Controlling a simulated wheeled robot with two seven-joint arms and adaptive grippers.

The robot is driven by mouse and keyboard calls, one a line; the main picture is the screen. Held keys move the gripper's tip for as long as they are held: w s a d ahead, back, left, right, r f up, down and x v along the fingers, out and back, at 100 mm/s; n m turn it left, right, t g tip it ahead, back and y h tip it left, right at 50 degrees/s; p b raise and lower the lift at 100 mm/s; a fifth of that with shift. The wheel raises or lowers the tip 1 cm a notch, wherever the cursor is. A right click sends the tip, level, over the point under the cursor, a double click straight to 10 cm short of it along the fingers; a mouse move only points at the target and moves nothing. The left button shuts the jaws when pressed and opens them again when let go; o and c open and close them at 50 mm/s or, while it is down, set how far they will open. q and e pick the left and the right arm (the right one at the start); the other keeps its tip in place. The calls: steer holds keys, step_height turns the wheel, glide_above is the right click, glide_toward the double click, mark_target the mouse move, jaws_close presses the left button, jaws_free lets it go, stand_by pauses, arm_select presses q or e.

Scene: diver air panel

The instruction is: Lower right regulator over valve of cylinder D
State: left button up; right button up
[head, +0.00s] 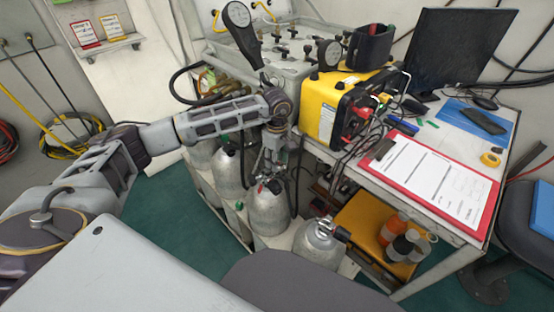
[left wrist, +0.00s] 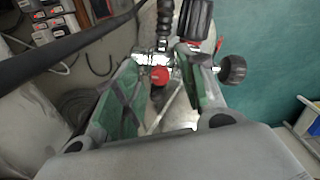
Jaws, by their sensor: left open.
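My left gripper (head: 268,168) reaches down at the top of a grey cylinder (head: 268,210). In the left wrist view its green-padded fingers (left wrist: 165,75) stand apart, one on each side of metal fittings with a red knob (left wrist: 160,75). A black ribbed hose end (left wrist: 165,25) and a black valve knob (left wrist: 232,69) are beside them. I cannot tell whether the regulator is seated on the valve or which cylinder is D; no letter is readable. A nearer cylinder (head: 318,246) has a bare-looking valve with a black knob (head: 341,234). My right gripper is not in view.
More cylinders (head: 229,168) stand behind in the rack. The air panel (head: 290,68) and a yellow case (head: 333,100) are above. A desk with a red clipboard (head: 484,200) is on the right. A yellow shelf (head: 362,215) holds bottles below. Green floor (head: 165,220) is clear at left.

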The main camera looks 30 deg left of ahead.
arm_select(q)
step_height(320, 180, up, 12)
stand_by(0.9)
steer(key=shift+d, duration=0.1)
